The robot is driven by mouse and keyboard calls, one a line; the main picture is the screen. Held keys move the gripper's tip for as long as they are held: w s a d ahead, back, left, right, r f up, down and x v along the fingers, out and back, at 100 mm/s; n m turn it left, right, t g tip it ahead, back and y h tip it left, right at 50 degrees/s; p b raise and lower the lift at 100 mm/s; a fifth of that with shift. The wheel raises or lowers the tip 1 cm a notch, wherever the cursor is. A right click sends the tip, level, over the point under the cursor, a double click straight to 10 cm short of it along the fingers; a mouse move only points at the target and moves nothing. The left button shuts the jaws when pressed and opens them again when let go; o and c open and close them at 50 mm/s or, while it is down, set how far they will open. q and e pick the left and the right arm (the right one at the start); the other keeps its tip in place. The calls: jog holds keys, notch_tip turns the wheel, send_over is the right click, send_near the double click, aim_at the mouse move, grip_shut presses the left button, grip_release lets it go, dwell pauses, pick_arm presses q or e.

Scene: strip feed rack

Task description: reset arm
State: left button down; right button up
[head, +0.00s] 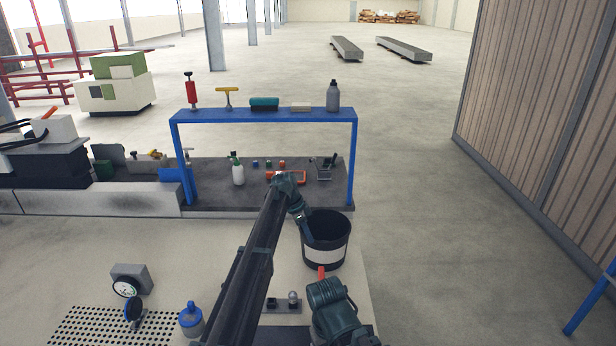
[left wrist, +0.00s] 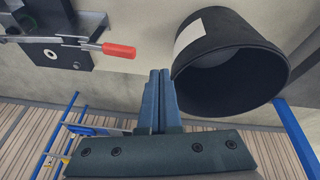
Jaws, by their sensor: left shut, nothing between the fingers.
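My left arm reaches up the middle of the head view and bends down at its wrist. My left gripper (head: 307,234) is shut and empty, close beside the left rim of a black bucket (head: 326,257) with a pale label. In the left wrist view the two fingers (left wrist: 158,72) lie together with nothing between them, and the bucket (left wrist: 232,85) is just to their right. A teal part of my right arm shows at the bottom of the head view; its fingers are not seen.
A red-handled clamp (left wrist: 118,50) is near the bucket. Behind stands a blue rack frame (head: 265,116) carrying bottles and tools, with a spray bottle (head: 238,172) below. A gauge (head: 128,284) and a blue-capped container (head: 190,319) stand at left.

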pick_arm(q)
jog(key=s+a+n+y, duration=0.1)
jog(key=s+n, duration=0.3)
jog(key=s, duration=1)
jog(key=s+a+n+y, duration=0.2)
jog(key=s+a+n, duration=0.1)
jog(key=s, duration=1.1)
jog(key=s+a+f+n+y, duration=0.1)
jog(key=s+n, duration=0.3)
jog(key=s, duration=1)
jog(key=shift+s+a+n+y, duration=0.2)
jog(key=shift+a+n+y, duration=0.2)
jog(key=shift+a+y, duration=0.35)
jog(key=shift+f, duration=0.1)
